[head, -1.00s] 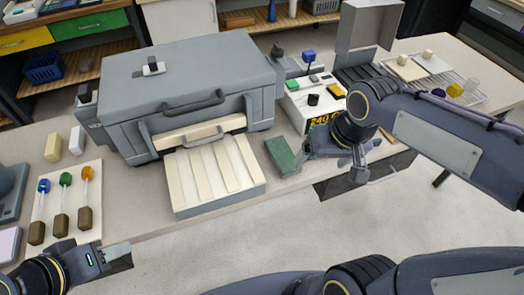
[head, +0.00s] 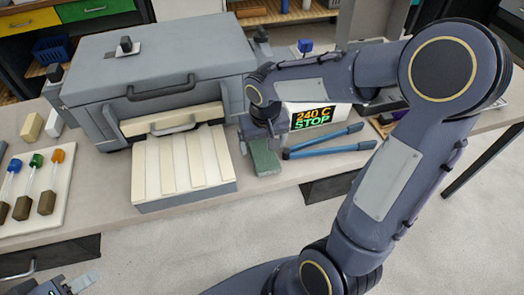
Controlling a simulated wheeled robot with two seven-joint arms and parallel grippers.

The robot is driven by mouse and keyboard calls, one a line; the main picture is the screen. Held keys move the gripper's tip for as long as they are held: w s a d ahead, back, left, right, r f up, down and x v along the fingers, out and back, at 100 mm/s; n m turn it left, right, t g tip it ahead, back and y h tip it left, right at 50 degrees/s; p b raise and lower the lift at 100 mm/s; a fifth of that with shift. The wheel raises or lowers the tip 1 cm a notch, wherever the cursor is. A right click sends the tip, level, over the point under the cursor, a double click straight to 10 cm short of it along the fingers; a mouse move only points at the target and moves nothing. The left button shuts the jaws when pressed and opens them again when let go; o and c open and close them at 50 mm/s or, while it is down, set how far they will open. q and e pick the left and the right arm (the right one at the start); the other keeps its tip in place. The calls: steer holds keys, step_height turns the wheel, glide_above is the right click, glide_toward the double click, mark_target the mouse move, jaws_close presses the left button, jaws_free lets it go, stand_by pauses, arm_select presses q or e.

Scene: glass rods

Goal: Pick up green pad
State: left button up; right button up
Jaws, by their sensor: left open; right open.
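The green pad (head: 265,160) lies on the bench, between the furnace's front tray and the control box. My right gripper (head: 262,130) is over the pad's far end and hides part of it. It points down with its jaws open, and I cannot tell whether the fingers touch the pad. My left gripper (head: 82,283) is open and empty at the bottom left edge, low in front of the bench and far from the pad.
A grey furnace (head: 160,65) with a ribbed front tray (head: 185,165) stands left of the pad. A control box (head: 312,117) reading "240 C STOP" and blue-handled tongs (head: 325,147) are to its right. A board (head: 45,205) with colored rods lies at left.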

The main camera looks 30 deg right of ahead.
steer(key=shift+w+f, duration=0.1)
steer(key=shift+f, duration=0.85)
steer(key=shift+c, duration=0.3)
steer(key=c, duration=1)
steer(key=shift+r, duration=0.2)
